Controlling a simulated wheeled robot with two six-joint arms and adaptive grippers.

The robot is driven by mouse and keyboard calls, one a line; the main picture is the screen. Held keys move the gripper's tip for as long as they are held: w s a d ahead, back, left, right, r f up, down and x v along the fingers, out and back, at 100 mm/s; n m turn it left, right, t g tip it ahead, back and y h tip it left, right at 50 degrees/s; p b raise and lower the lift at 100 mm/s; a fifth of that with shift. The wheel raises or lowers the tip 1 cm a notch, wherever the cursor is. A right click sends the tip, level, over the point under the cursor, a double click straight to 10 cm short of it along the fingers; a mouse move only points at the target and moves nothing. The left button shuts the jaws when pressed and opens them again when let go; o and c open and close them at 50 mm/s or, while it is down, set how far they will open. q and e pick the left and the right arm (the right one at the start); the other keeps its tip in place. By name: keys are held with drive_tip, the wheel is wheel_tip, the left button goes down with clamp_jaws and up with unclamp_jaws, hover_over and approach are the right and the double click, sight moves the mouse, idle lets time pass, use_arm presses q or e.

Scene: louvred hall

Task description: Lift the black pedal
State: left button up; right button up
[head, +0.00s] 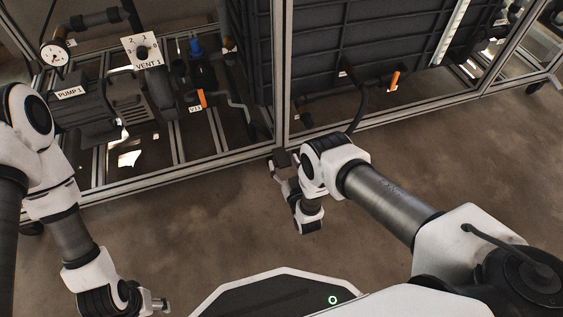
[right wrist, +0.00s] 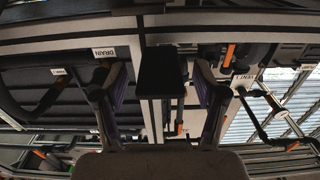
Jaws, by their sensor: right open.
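The black pedal (right wrist: 162,72) is a dark, flat block standing out from the foot of a metal frame post. In the right wrist view it lies between the two spread fingers of my right gripper (right wrist: 158,88), with a gap on each side. In the head view the pedal (head: 282,158) shows small at the base of the post, partly hidden by my right gripper (head: 287,172), which is right at it. My right gripper is open and holds nothing. My left gripper (head: 158,303) is at the lower left, over the floor, far from the pedal; its fingers are mostly hidden.
A metal frame (head: 200,174) holds a pump (head: 70,107) marked PUMP 1, a VENT 1 sign (head: 141,51), an orange-handled valve (head: 202,98) and a dark ribbed tank (head: 345,60). An orange lever (head: 393,81) is at right. Brown floor (head: 200,235) in front is clear.

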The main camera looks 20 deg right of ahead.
sight(281, 156)
drive_tip(key=shift+w+f+b, duration=0.2)
drive_tip(key=shift+w+b, duration=0.1)
drive_tip(key=shift+w, duration=0.5)
drive_tip(key=shift+w+r, duration=0.15)
drive_tip(key=shift+w, duration=0.4)
clamp_jaws()
drive_tip(key=r+g+p, duration=0.1)
drive_tip(key=p, duration=0.2)
drive_tip(key=shift+r+g, duration=0.25)
drive_tip(key=shift+g, duration=0.15)
drive_tip(key=shift+f, duration=0.35)
unclamp_jaws()
drive_tip(key=s+r, duration=0.2)
drive_tip(key=s, duration=0.9)
drive_tip(key=shift+s+d, duration=0.15)
drive_tip(key=shift+s, duration=0.25)
